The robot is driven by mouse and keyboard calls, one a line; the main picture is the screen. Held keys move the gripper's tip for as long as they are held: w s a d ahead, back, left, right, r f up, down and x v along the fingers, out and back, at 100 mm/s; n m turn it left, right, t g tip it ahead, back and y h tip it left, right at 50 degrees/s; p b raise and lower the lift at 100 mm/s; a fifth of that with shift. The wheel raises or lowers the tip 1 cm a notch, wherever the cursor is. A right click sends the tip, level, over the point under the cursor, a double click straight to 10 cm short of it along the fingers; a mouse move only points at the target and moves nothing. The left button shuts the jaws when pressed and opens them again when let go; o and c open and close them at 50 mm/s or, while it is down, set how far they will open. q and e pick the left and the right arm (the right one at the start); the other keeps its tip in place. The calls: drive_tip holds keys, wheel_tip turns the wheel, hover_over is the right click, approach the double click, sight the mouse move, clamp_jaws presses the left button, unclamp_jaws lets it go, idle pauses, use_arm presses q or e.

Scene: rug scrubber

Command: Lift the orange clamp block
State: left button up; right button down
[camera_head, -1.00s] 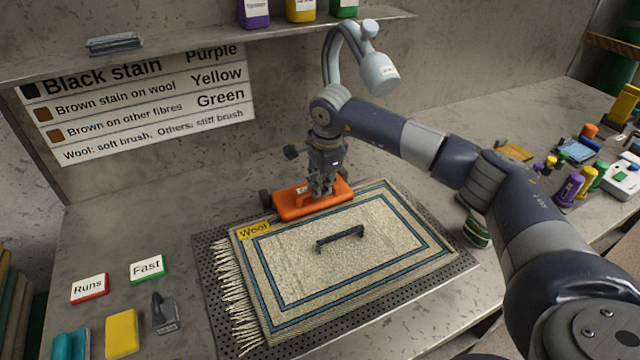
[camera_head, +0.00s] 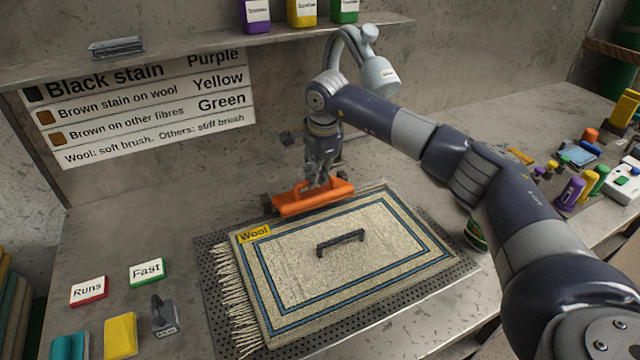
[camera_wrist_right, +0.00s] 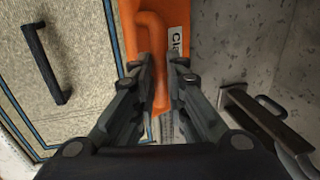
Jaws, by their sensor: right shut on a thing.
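The orange clamp block (camera_head: 312,199) is at the back edge of the wool rug in the head view, with a raised handle on top. My right gripper (camera_head: 318,180) reaches down onto it from above and is shut on its handle. In the right wrist view the orange block (camera_wrist_right: 142,22) lies between and beyond the fingers (camera_wrist_right: 163,75), with part of a white label showing. The block looks tilted in the head view; how far it is off the surface is hard to tell. My left gripper is not in view.
The rug (camera_head: 385,275) with a black handle (camera_head: 340,242) lies on a perforated plate (camera_head: 212,290). "Runs" (camera_head: 88,290) and "Fast" (camera_head: 146,271) blocks, a yellow sponge (camera_head: 120,336) and a grey-handled tool (camera_head: 163,315) stand at left. Bottles stand on the shelf (camera_head: 200,50) above.

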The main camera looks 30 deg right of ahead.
drive_tip(key=w, duration=0.3)
drive_tip(key=shift+w+r, duration=0.1)
drive_tip(key=shift+r, duration=0.3)
drive_tip(key=shift+w+d+f, duration=0.1)
drive_tip(key=shift+w+f, duration=0.05)
drive_tip(key=shift+w, duration=0.65)
drive_tip(key=shift+w+f, duration=0.15)
drive_tip(key=shift+w, duration=0.6)
drive_tip(key=shift+w+r+b, duration=0.2)
drive_tip(key=shift+w+b, duration=0.1)
drive_tip(key=shift+b, duration=0.15)
drive_tip(key=shift+w+r, duration=0.15)
drive_tip(key=shift+w, duration=0.15)
drive_tip(key=c, duration=2)
unclamp_jaws()
drive_tip(key=o, duration=0.4)
drive_tip(key=shift+w, duration=0.3)
drive_tip(key=shift+o, duration=0.7)
drive_tip(key=shift+w+f, duration=0.55)
drive_tip(key=shift+w, duration=0.05)
drive_tip(key=shift+r, duration=0.35)
